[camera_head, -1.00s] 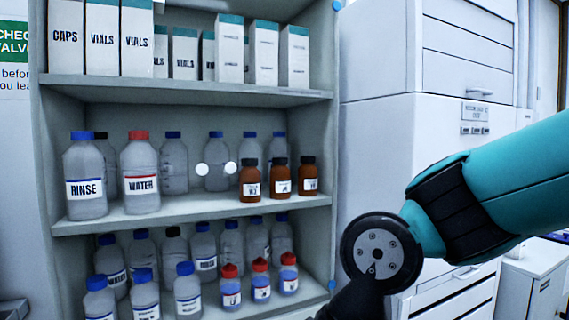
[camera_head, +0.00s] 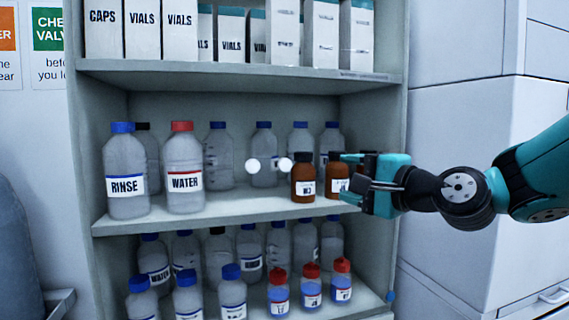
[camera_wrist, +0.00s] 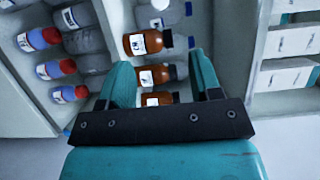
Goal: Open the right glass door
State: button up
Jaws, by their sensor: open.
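Two small round white knobs show in front of the middle shelf in the head view: a left one (camera_head: 253,166) and a right one (camera_head: 285,164). The glass of the doors is too clear to make out, so I cannot tell its edges or how far it stands open. My gripper (camera_head: 345,178) is to the right of the right knob, at about its height, pointing left. Its jaws are apart, and I see no knob between them. In the wrist view, my gripper (camera_wrist: 162,68) has its fingers spread, with brown bottles behind the gap.
The grey cabinet (camera_head: 95,170) holds labelled boxes, large bottles and brown bottles (camera_head: 303,183). Red-capped bottles (camera_head: 311,290) stand lower down. A white cabinet (camera_head: 460,120) stands to the right, behind my arm. A grey rounded object (camera_head: 20,240) is at the left.

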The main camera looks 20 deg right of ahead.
aim_at(287, 166)
jog(key=p+x, duration=0.3)
jog(key=x, duration=0.5)
jog(key=p+x, duration=0.3)
jog(key=x, duration=0.5)
jog(key=shift+a+r, duration=0.2)
jog(key=shift+a, duration=0.05)
jog(key=shift+w+a+f, duration=0.1)
jog(key=shift+w+a, duration=0.1)
jog(key=shift+w, duration=0.4)
grip_shut()
jog(key=shift+s+f, duration=0.1)
